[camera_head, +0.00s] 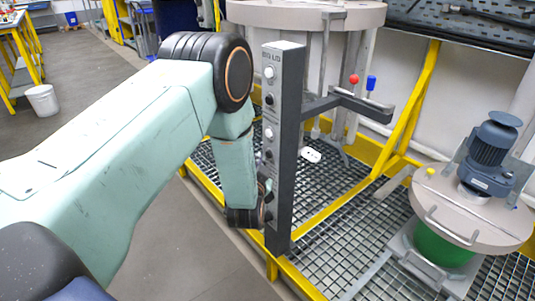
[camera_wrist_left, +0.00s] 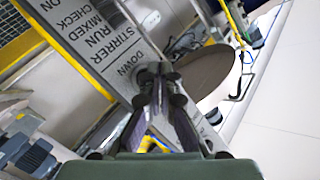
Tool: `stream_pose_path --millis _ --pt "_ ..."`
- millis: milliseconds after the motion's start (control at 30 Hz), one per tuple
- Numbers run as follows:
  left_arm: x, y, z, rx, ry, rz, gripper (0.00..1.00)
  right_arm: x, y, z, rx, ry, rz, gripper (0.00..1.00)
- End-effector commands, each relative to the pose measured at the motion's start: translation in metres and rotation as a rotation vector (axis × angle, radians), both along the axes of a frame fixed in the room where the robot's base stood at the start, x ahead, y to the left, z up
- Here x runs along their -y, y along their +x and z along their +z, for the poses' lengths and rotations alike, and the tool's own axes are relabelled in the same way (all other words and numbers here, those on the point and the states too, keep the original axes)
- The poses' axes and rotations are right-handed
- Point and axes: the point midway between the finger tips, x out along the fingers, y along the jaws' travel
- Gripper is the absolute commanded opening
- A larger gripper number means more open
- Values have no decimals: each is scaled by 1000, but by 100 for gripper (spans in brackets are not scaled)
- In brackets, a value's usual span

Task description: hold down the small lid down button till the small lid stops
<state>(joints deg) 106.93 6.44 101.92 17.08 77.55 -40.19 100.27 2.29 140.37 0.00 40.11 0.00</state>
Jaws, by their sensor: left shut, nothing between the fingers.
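The dark control post (camera_head: 284,150) stands upright in the middle, with white and black buttons down its face and a "BIG LID" label at the top. My left gripper (camera_head: 266,197) is at its lower part, mostly hidden by my wrist. In the left wrist view my left gripper (camera_wrist_left: 160,72) is shut and empty, fingertips over the grey labelled panel (camera_wrist_left: 108,45) beside the word "DOWN". The button there is hidden behind the fingertips; I cannot tell whether they touch it. The small lid (camera_head: 472,208), round and beige with a blue motor, is above a green drum (camera_head: 440,246) at right.
A side bracket (camera_head: 350,103) carries a red knob (camera_head: 354,79) and a blue knob (camera_head: 371,83). Yellow rails (camera_head: 345,205) edge the metal grating. Grey floor (camera_head: 95,75) is clear at left, near a white bucket (camera_head: 42,100).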

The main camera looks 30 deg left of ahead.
Motion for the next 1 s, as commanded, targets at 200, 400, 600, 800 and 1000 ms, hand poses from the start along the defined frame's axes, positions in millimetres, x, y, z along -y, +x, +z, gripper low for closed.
stream_pose_path --millis 200,400,600,800,1000 --pt "-1 -2 0 0 0 0 0 0 0 1 0 0 0 0" --pt "-3 -6 0 -2 0 1 0 0 0 4 0 0 0 0" --pt "-10 -22 1 -3 -2 3 0 0 0 14 0 0 0 0" --pt "-16 -38 1 -2 -1 2 0 0 0 23 0 0 0 0" --pt "-20 -48 1 0 -1 2 0 0 0 27 0 0 0 0"
